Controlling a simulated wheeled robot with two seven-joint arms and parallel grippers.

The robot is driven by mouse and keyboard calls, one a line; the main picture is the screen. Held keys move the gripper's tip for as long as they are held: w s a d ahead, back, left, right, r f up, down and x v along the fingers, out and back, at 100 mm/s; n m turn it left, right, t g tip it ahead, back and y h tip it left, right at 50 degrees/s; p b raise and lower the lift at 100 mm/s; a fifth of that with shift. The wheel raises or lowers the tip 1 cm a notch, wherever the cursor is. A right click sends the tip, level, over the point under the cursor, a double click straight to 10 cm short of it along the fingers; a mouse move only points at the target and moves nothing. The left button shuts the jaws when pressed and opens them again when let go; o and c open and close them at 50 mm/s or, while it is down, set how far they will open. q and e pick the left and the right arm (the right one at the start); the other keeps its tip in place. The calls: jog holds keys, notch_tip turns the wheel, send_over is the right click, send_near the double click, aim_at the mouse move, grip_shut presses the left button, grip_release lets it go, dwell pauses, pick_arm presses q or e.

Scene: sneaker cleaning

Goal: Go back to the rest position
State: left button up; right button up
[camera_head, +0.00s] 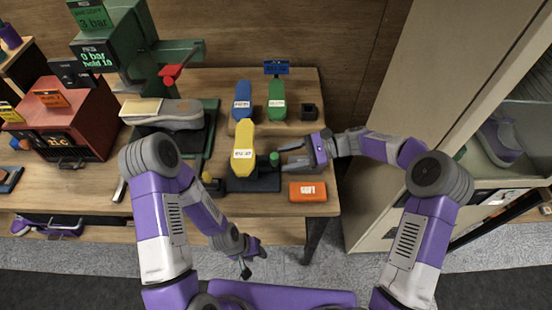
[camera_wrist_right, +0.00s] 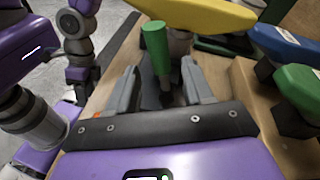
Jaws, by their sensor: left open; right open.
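My right gripper (camera_head: 287,157) is open over the right part of the worktable, its fingers pointing left at a small green-topped lever (camera_head: 274,159). In the right wrist view the open fingers (camera_wrist_right: 160,85) have nothing clamped between them; the green lever (camera_wrist_right: 156,48) stands just ahead of their gap. A yellow shoe-shaped piece (camera_head: 244,148) on a dark base is beside it and also shows in the wrist view (camera_wrist_right: 195,15). My left gripper (camera_head: 253,258) hangs low, in front of the table edge, open and empty, pointing down.
An orange block labelled SOFT (camera_head: 308,191) lies below my right gripper. Blue (camera_head: 242,102) and green (camera_head: 277,100) pieces stand behind. A sneaker (camera_head: 165,113) sits by a green press at left, near a red machine (camera_head: 70,125). An open cabinet (camera_head: 420,130) stands right.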

jog(key=shift+w+d+r, duration=0.1)
jog(key=shift+d+r, duration=0.05)
jog(key=shift+d, duration=0.4)
